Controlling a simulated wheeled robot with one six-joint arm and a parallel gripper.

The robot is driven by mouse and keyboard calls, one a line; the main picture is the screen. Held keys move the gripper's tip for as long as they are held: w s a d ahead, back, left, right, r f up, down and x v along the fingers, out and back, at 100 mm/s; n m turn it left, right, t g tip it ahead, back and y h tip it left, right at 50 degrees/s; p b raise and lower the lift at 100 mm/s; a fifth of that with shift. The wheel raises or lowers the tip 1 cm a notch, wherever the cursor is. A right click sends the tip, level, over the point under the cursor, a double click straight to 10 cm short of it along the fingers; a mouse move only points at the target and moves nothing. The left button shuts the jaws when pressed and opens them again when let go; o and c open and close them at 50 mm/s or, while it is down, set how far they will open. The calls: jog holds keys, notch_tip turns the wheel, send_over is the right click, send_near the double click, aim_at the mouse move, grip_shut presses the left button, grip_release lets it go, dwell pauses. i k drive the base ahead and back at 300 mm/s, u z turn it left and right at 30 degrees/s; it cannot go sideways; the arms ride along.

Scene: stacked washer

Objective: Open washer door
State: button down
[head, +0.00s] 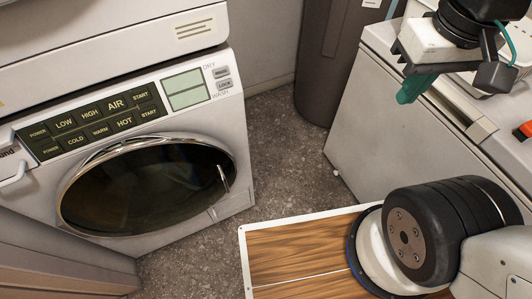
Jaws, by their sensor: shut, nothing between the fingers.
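The washer (215,215) is the white front-loading unit at the left. Its round door (140,190) has dark glass and a chrome rim, and it looks closed. A small chrome handle (223,178) sits at the door's right side. My gripper (412,92), with teal fingers, is at the upper right, far from the door and apart from the handle. Its fingers appear together and empty. My arm's black joint covers part of the lower right.
A control panel (105,118) with labelled buttons and a display (186,90) is above the door. A white cabinet (385,125) stands at the right, under or behind my gripper. A dark bin-like cylinder (325,65) stands at the back. Grey floor (280,160) lies clear between washer and cabinet.

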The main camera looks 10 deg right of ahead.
aim_at(146, 184)
jog(key=z, duration=2.2)
jog(key=k, duration=0.45)
jog(key=u, duration=2.75)
